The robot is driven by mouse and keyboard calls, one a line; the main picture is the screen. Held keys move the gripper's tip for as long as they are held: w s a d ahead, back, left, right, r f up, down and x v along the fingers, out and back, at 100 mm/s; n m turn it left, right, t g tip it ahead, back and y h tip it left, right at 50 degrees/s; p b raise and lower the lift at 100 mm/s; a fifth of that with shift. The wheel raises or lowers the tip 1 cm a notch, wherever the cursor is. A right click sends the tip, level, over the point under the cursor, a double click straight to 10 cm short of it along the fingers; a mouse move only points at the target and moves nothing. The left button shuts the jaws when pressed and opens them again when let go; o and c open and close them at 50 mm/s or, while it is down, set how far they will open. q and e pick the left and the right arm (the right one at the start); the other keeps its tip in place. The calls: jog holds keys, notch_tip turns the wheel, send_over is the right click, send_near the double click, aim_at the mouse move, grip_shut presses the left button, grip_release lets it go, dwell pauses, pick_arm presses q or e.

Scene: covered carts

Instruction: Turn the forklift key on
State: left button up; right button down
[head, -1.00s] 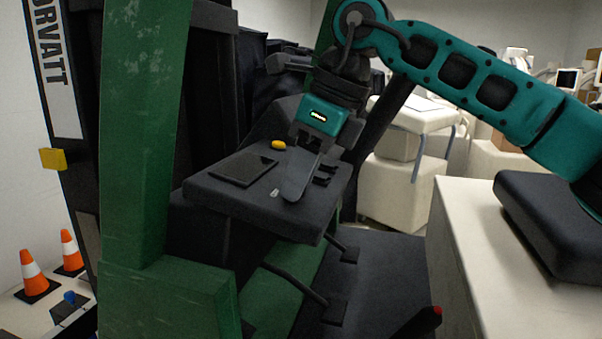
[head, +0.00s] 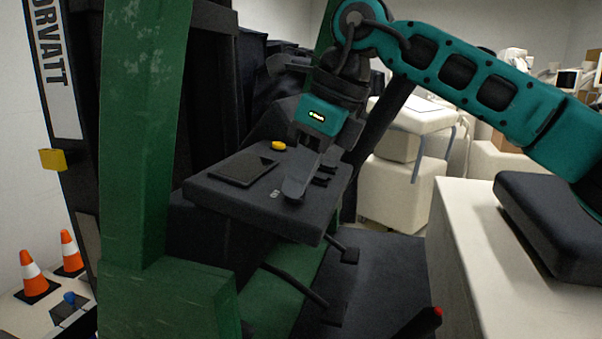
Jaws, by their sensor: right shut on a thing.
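The forklift's dark dashboard (head: 240,199) juts out in the middle of the head view, inside the green frame (head: 145,110). My right gripper (head: 295,188) reaches down onto the dashboard's right part, beside a small light mark (head: 275,193). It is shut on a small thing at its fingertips. The key cannot be made out, as the fingers cover that spot, so its angle is hidden. My left gripper is out of view.
A flat dark screen (head: 243,169) and a yellow button (head: 279,146) are on the dashboard, left of my gripper. Pedals (head: 341,312) are below. A white counter (head: 470,260) with a black cushion (head: 555,225) stands at right. Orange cones (head: 33,272) stand at far left.

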jog(key=m, duration=0.3)
jog(key=shift+t, duration=0.3)
jog(key=m+b, duration=0.1)
jog(key=m, duration=0.2)
jog(key=shift+h, duration=0.3)
jog(key=m, duration=0.2)
jog(key=shift+m+t, duration=0.3)
jog(key=shift+m, duration=0.1)
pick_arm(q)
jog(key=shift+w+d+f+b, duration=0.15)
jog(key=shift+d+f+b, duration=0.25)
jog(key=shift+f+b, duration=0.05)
pick_arm(e)
jog(key=shift+a+r+m+h, duration=0.1)
jog(key=shift+m+h, duration=0.3)
jog(key=shift+m, duration=1)
jog(key=c, duration=1.2)
grip_release()
jog(key=shift+c, duration=0.2)
jog(key=shift+s, duration=0.1)
